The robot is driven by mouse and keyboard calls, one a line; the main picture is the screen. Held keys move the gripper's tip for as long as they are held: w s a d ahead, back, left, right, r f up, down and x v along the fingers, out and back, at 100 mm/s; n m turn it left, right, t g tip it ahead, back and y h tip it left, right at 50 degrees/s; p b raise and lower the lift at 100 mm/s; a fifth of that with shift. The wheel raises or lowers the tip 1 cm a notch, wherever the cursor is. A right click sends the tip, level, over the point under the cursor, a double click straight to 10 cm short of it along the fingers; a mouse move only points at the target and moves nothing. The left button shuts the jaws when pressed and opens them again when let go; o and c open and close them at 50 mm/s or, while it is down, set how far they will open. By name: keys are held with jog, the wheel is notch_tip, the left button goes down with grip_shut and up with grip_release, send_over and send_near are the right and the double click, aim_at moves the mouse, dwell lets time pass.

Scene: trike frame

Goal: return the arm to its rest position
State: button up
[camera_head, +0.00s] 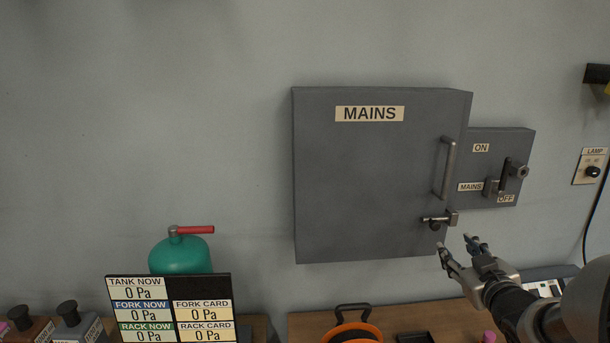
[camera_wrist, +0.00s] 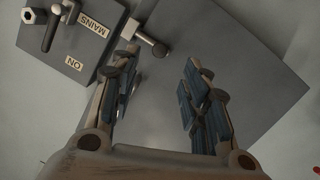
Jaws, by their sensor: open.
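My gripper (camera_head: 457,249) is at the lower right in the head view, just below the latch of the grey MAINS cabinet. In the wrist view my gripper (camera_wrist: 162,82) has its two fingers spread apart, with nothing between them but the grey cabinet door behind. My arm comes in from the lower right corner of the head view. The grey MAINS cabinet (camera_head: 365,185) is on the wall, its door shut, with a vertical bar handle (camera_head: 445,168) and a small latch (camera_head: 438,219). The latch also shows in the wrist view (camera_wrist: 150,42), beyond the fingertips.
A smaller MAINS switch box (camera_head: 512,150) with a lever adjoins the cabinet's right side. A LAMP switch (camera_head: 592,168) is farther right. Below are a pressure display board (camera_head: 170,310), a green tank (camera_head: 180,256) with a red lever, and an orange pan (camera_head: 350,331) on a wooden bench.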

jog(key=s+a+f+m+g, duration=0.1)
jog(key=s+a+g, duration=0.4)
jog(key=s+a, duration=0.6)
jog(key=s+a+f+m+g+y, duration=0.1)
jog(key=s+a+f+m+g, duration=0.1)
jog(key=s+a+g, duration=0.4)
jog(key=s+a, duration=0.2)
jog(key=s, duration=0.5)
jog(key=s+a+f, duration=0.1)
jog(key=s+a, duration=0.2)
jog(key=s, duration=0.4)
jog(key=shift+s+f+g, duration=0.25)
jog(key=shift+s+g, duration=0.05)
jog(key=shift+s, duration=0.05)
